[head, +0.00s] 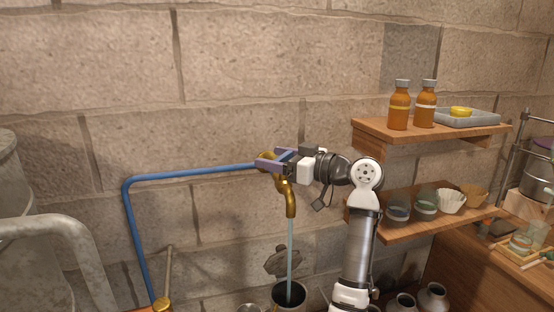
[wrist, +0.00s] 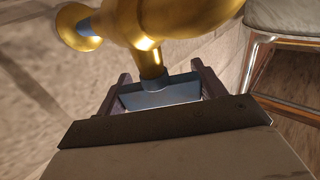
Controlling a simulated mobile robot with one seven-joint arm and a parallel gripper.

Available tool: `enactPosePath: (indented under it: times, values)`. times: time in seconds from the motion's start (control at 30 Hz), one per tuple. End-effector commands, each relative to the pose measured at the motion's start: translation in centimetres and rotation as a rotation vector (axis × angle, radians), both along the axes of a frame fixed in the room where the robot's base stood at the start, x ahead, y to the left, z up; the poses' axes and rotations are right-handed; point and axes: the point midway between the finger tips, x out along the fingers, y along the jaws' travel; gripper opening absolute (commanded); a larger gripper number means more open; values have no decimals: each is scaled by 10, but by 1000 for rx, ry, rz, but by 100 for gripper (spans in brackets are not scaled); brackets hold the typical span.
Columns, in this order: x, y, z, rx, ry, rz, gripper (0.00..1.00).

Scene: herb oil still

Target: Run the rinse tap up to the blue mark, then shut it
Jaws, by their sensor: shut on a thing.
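The brass rinse tap (head: 291,202) stands out from the stone wall in the head view, its spout pointing down. A pale stream of water (head: 290,250) runs from it into a dark-mouthed vessel (head: 304,293) below. The water level in the vessel and any blue mark cannot be made out. My gripper (head: 273,161) is at the top of the tap, shut on its handle. In the wrist view, the blue-grey tap handle (wrist: 160,95) sits between the two fingers of my gripper (wrist: 160,78), with the brass body beyond it.
A blue pipe (head: 190,173) runs along the wall to the tap. Right of my arm, an upper shelf (head: 372,130) holds amber bottles (head: 399,107) and a grey tray; a lower shelf (head: 392,232) holds small bowls. A large grey metal vessel (head: 25,270) stands at left.

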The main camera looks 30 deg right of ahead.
Motion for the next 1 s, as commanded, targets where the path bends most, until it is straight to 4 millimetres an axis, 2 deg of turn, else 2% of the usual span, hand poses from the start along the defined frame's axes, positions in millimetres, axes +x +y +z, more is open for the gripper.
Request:
enactPosePath:
  times: [0.4, 0.43, 0.6, 0.87, 1.0]
  values:
    - [0, 1, -1, -1, 4, 10, 46]
    - [0, 1, -1, -1, 4, 10, 70]
    - [0, 0, -1, -1, 3, 9, 91]
    - [0, 0, -1, 0, 2, 8, 91]
    - [-8, -5, -2, -1, 1, 6, 91]
